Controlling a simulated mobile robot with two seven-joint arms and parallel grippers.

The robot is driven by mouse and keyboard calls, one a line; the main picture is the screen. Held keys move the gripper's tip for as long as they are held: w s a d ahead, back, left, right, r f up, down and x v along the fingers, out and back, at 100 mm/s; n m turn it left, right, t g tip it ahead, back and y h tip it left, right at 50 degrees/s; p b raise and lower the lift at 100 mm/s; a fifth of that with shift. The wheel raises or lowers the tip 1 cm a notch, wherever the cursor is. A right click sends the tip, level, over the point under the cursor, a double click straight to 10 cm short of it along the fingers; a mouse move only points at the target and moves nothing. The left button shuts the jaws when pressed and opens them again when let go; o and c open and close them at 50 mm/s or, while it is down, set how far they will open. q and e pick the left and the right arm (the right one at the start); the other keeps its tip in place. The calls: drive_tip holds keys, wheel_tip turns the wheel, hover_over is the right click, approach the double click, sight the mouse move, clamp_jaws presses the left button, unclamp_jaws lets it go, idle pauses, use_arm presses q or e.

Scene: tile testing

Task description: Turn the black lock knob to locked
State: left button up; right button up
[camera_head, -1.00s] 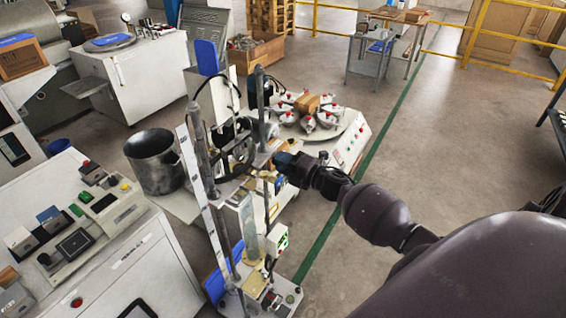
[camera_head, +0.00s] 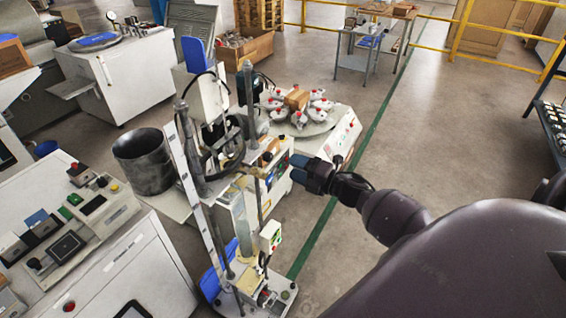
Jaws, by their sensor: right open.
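The tall test stand (camera_head: 182,165) has upright posts and a crosspiece with a black ring-shaped part (camera_head: 228,150) on it. I cannot clearly pick out the black lock knob; it is too small or hidden among the stand's dark fittings, so its setting cannot be read. My right gripper (camera_head: 297,168) reaches in from the right, to the right of the posts and near crosspiece height. Its blue-black fingers are open, with nothing seen between them, and appear apart from the stand. My left gripper is not in view.
A dark metal pot (camera_head: 143,165) stands left of the posts. A round turntable with red-topped jars (camera_head: 300,108) is behind. A control console (camera_head: 95,225) fills the lower left. A green-buttoned box (camera_head: 270,237) hangs low on the stand.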

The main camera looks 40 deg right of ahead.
drive_tip(key=shift+v, duration=1.55)
